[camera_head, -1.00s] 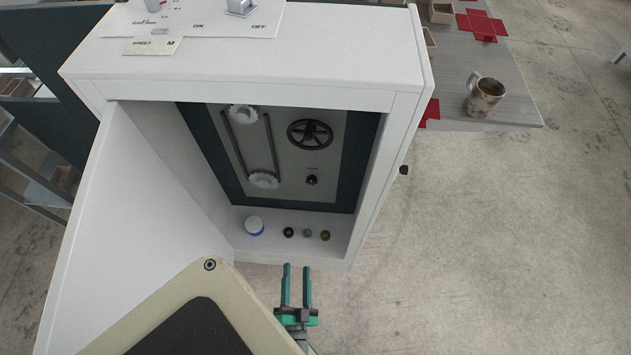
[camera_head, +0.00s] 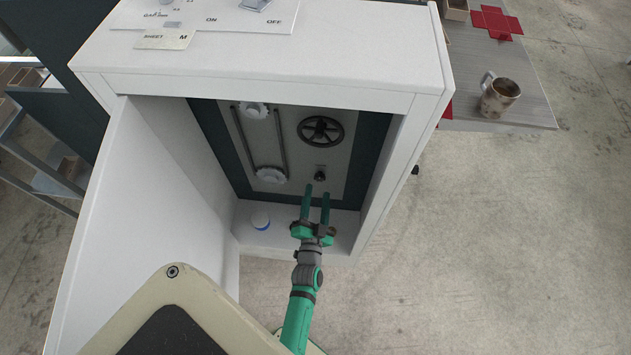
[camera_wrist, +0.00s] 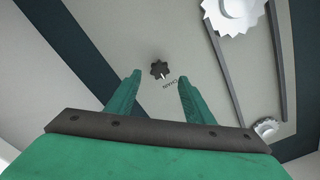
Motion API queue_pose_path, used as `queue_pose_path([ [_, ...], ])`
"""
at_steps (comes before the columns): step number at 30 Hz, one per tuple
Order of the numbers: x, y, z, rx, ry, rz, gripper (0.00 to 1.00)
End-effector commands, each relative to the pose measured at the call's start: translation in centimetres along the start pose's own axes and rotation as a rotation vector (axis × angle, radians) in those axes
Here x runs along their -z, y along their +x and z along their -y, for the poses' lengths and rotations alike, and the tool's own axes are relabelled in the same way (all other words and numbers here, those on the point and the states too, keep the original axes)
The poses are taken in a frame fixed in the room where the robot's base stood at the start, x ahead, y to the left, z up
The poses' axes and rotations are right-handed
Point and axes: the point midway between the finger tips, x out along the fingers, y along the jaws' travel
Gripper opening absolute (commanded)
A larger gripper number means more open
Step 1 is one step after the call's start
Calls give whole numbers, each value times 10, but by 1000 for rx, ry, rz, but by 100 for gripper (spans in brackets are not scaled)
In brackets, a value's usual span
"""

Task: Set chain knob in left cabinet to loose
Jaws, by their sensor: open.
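The chain knob (camera_head: 320,176) is a small black knob on the grey panel inside the open cabinet, below a black handwheel (camera_head: 321,131). In the wrist view the knob (camera_wrist: 160,70) is dark and scalloped with a light pointer mark, and the lettering "CHAIN" shows beside it. My gripper (camera_head: 317,190) is open and empty, reaching into the cabinet with its green fingers toward the knob. In the wrist view the knob lies ahead of the gap between the fingertips (camera_wrist: 160,76), apart from both. The knob's setting labels are not readable.
Two white sprockets with a chain run (camera_head: 271,174) are left of the knob. The open door (camera_head: 140,200) stands at left. A mug (camera_head: 499,97) is on the table at right.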

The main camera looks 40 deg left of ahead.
Motion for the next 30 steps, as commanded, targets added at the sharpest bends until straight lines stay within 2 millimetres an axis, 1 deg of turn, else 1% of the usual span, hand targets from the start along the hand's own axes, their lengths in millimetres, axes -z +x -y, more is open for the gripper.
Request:
queue_pose_path([
  [1,1,11,0,0,0,-3,48],
  [3,0,22,0,0,0,-1,48],
  [6,0,35,0,0,0,-1,48],
  [9,0,44,0,0,1,0,48],
  [14,-1,52,1,2,0,1,48],
  [22,-2,52,1,2,0,2,48],
  [23,-2,52,1,2,0,3,45],
  [24,-2,52,1,2,0,3,36],
  [26,-2,52,1,3,0,3,21],
  [27,-2,52,1,3,0,3,12],
  [28,-2,52,2,3,0,3,6],
  [29,-2,52,2,3,0,3,6],
  [30,-5,58,6,-1,3,-1,7],
])
